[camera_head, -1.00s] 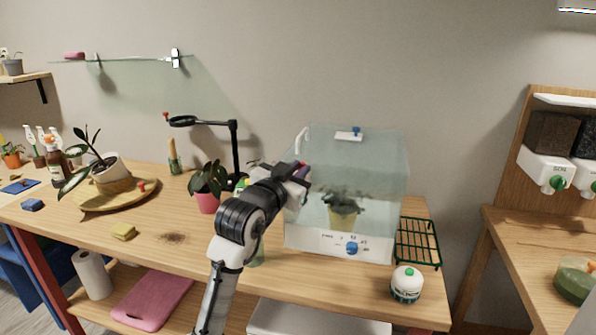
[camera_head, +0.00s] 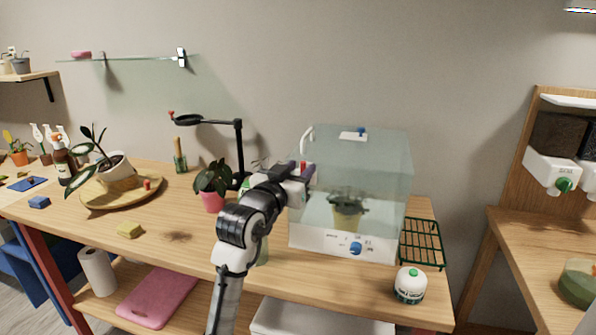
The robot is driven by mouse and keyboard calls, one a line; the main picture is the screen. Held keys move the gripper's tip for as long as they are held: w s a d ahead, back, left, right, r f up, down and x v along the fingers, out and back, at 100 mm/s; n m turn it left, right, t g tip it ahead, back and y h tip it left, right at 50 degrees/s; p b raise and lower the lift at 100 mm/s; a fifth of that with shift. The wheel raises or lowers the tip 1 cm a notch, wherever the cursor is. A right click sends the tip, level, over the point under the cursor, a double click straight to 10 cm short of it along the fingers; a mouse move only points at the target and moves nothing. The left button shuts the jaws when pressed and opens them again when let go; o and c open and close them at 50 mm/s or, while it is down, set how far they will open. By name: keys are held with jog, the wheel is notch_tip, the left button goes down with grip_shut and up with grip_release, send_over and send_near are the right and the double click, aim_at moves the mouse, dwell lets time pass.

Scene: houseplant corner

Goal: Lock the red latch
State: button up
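A small red-pink part (camera_head: 312,168), possibly the red latch, shows at the left side of the clear glass case (camera_head: 380,180). My gripper (camera_head: 303,174) is at that side of the case, right against the red part in the picture. A purple piece shows beside it. I cannot tell whether the gripper touches the part, nor whether its fingers are open or shut, as the arm and small size hide them. The case has a white base with a blue knob (camera_head: 355,248) and a blue piece (camera_head: 361,131) on top. A potted plant (camera_head: 347,212) stands inside.
A pink-potted plant (camera_head: 212,190) and a black ring-topped stand (camera_head: 239,150) are left of my arm. A yellow sponge (camera_head: 130,230) lies on open bench at left.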

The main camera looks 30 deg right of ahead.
jog(key=b+v, duration=0.3)
jog(key=v, duration=1)
jog(key=shift+s+a+b, duration=0.2)
jog(key=shift+a+b, duration=0.05)
jog(key=shift+b, duration=0.1)
